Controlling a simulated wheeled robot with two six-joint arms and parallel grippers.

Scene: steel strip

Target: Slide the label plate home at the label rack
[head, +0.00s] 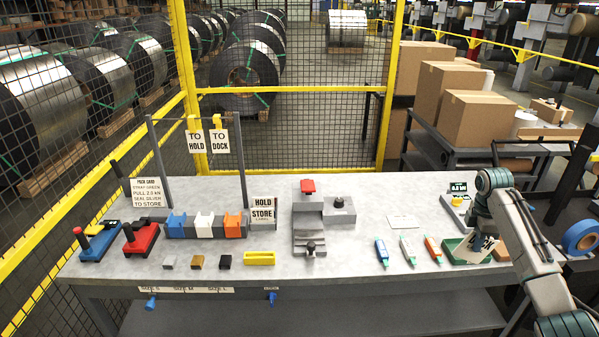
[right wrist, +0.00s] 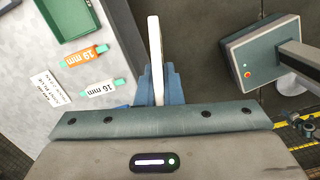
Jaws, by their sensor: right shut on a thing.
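My right gripper (head: 486,236) is over the green tray at the right end of the bench. It is shut on a thin pale label plate (head: 481,247); dark print shows on it in the head view. In the right wrist view the plate (right wrist: 155,60) stands edge-on between the blue-grey fingers (right wrist: 158,88). A small stand with a sign reading HOLD, STORE LABEL (head: 263,212) is at mid bench. Behind it, a grey post frame carries hanging TO HOLD (head: 195,141) and TO DOCK (head: 219,141) plates. I cannot tell which is the label rack. My left gripper is out of view.
The green tray (head: 459,250) lies under the plate. A grey fixture with a red knob (head: 308,187) stands mid bench. Blue, white and orange blocks (head: 204,223) stand further left. Bare bench lies between fixture and pens.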

